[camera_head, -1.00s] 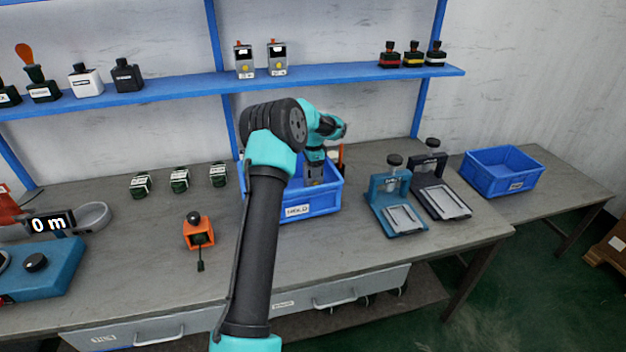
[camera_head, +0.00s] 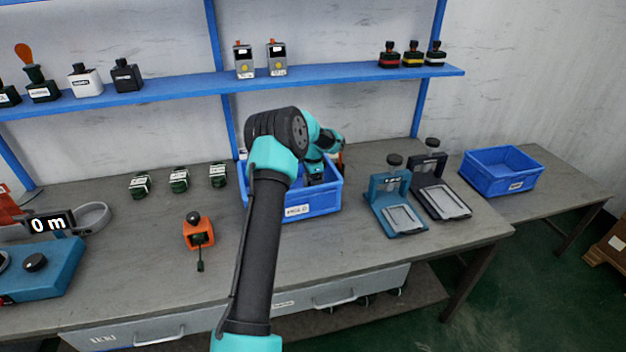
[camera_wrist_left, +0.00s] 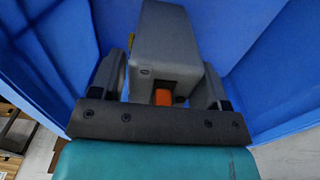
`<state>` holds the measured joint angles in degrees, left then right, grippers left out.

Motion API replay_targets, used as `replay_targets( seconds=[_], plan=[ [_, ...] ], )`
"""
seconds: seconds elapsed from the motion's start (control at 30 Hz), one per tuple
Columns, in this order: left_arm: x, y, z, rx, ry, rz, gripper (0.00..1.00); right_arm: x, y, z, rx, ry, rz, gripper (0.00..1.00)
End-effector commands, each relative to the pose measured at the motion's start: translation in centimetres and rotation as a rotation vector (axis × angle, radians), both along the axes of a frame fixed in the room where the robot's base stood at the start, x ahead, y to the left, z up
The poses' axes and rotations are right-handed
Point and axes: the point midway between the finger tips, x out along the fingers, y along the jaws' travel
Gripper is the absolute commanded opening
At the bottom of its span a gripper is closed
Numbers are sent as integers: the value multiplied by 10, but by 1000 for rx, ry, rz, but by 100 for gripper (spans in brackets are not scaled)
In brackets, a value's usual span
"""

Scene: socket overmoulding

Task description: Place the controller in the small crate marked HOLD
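A grey controller (camera_wrist_left: 165,50) with an orange part and a yellow spot shows in the left wrist view, between the fingers of my left gripper (camera_wrist_left: 166,82). The fingers flank it closely and look shut on it. In the head view my left gripper (camera_head: 315,180) reaches down into a small blue crate (camera_head: 320,202) on the bench, its arm hiding part of the crate. The crate's front label is too blurred to read surely. Blue crate walls surround the controller in the wrist view. I cannot tell whether it touches the crate floor. My right gripper is not in view.
Another blue crate (camera_head: 505,185) stands on the right-hand table. Blue and dark stands (camera_head: 395,205) are right of the near crate. An orange device (camera_head: 199,232) and several small dark bottles are left. Two similar grey devices (camera_head: 277,60) stand on the shelf (camera_head: 180,88).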

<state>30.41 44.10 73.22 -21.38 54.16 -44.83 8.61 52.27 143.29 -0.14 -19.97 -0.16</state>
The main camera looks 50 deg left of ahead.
Motion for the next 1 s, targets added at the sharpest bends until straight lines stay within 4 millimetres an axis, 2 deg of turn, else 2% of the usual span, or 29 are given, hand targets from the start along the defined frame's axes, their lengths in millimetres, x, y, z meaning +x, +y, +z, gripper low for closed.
replay_targets(
  seconds=[0.03,0.1,0.37,0.53,0.77,1.0],
  plan=[
    [0,0,0,0,0,0,74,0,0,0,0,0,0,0],
    [0,0,0,0,0,0,81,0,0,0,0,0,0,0],
    [0,0,1,0,0,0,81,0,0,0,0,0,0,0],
    [0,0,10,1,0,0,81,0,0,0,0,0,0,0],
    [0,0,44,1,-3,0,81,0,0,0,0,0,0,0],
    [1,0,90,2,-3,0,81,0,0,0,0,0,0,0]
  ],
)
